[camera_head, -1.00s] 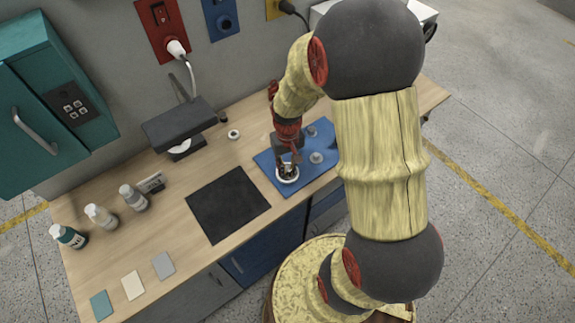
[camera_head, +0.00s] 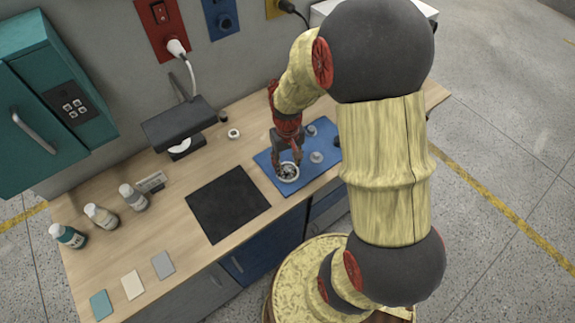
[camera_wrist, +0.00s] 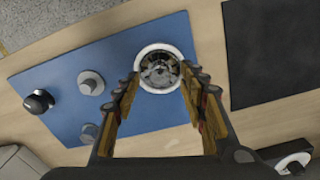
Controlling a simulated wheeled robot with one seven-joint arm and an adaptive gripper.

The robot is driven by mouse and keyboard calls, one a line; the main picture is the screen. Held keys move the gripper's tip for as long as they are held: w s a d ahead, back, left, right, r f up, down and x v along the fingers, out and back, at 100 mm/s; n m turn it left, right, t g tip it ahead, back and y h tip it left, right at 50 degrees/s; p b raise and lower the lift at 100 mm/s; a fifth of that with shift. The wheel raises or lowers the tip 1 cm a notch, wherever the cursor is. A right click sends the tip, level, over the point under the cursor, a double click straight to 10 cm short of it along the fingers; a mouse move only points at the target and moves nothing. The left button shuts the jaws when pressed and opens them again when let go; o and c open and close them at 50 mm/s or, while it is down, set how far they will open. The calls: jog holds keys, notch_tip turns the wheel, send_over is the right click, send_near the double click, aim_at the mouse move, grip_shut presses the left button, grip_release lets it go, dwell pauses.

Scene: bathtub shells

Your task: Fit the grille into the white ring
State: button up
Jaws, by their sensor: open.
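The white ring (camera_head: 279,178) lies on the blue mat near its front left corner. It shows at the top centre of the wrist view (camera_wrist: 141,80). A round, shiny metallic piece, seemingly the grille (camera_wrist: 158,68), lies inside the ring's opening. Whether it sits flush or slightly tilted cannot be told. My gripper (camera_head: 288,161) is open above the ring. In the wrist view, its two fingers (camera_wrist: 161,82) stand apart on either side of the ring's near part, with nothing held between them.
On the blue mat (camera_wrist: 50,70) stand two grey round pieces (camera_wrist: 90,83) (camera_wrist: 88,133) and a dark knob-like piece (camera_wrist: 38,101). A black mat (camera_head: 228,203) lies left of it. Several bottles (camera_head: 100,215) stand at the far left. A dark box-shaped fixture (camera_head: 179,125) stands behind.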

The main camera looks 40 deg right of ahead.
aim_at(287, 168)
notch_tip(287, 168, up, 10)
jog(key=shift+r, duration=0.25)
dwell(0.6)
